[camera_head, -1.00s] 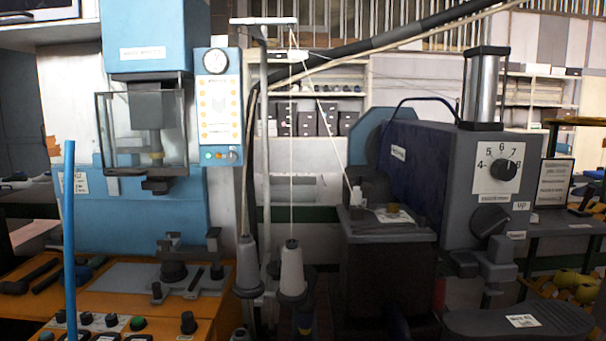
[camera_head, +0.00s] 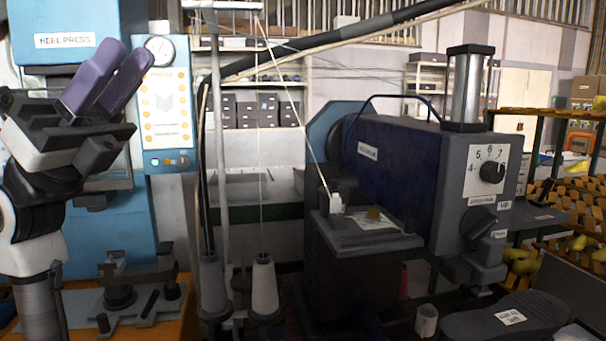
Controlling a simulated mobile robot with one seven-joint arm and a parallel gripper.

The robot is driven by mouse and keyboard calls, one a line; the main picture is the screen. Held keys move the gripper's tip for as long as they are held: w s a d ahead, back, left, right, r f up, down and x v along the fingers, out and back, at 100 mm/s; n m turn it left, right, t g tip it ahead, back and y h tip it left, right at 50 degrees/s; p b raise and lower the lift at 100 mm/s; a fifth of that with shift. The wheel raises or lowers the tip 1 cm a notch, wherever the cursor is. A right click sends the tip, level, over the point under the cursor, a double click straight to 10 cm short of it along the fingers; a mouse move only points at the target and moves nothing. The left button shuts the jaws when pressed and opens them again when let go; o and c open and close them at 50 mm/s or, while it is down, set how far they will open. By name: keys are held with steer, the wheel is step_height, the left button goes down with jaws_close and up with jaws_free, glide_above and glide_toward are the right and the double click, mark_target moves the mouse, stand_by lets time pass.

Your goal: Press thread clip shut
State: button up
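A small white piece (camera_head: 336,203), which looks like the thread clip, stands on the flat dark top of the blue sewing machine's front arm. A pale thread (camera_head: 290,100) runs down to it from the stand above. It is too small to tell whether the clip is open or shut. My gripper (camera_head: 127,56) is at the far left, in front of the heel press, with its two purple fingers pointing up and right. It is well apart from the clip.
The blue machine (camera_head: 390,165) has a numbered dial (camera_head: 492,172) on its right side. A thread cone (camera_head: 264,287) and the stand's pole (camera_head: 217,130) stand between my gripper and the clip. A dark hose crosses above. Racks fill the right.

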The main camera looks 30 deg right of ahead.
steer(key=w+d+n+t+y+p, duration=0.1)
steer(key=w+d+n+t+y, duration=0.2)
steer(key=d, duration=1.3)
steer(key=n+t+y+p, duration=0.4)
steer(key=t+y, duration=0.8)
steer(key=y, duration=0.3)
glide_above(331, 209)
step_height(331, 209, down, 19)
steer(key=shift+f, duration=0.1)
jaws_close()
